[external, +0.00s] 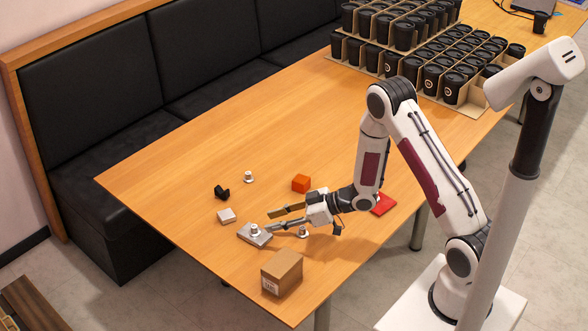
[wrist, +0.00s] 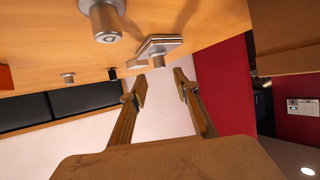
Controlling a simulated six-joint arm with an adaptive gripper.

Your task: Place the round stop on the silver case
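The silver case (external: 260,239) lies flat near the table's front left edge; it also shows in the wrist view (wrist: 172,43). A small round metal stop (external: 255,229) stands on the case and shows in the wrist view (wrist: 158,61). A similar round piece (external: 302,232) stands on the table below my gripper, large in the wrist view (wrist: 103,22). Another (external: 249,176) stands farther back, and also shows in the wrist view (wrist: 68,78). My gripper (external: 269,221) is open and empty, low beside the case, its fingers pointing towards it. In the wrist view, the gap between the fingertips (wrist: 160,82) is clear.
A cardboard box (external: 282,272) stands near the front edge. A white block (external: 227,215), a black part (external: 222,192) and an orange cube (external: 301,183) lie behind the case. A red pad (external: 384,204) lies right. Cup trays fill the far end; mid-table is free.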

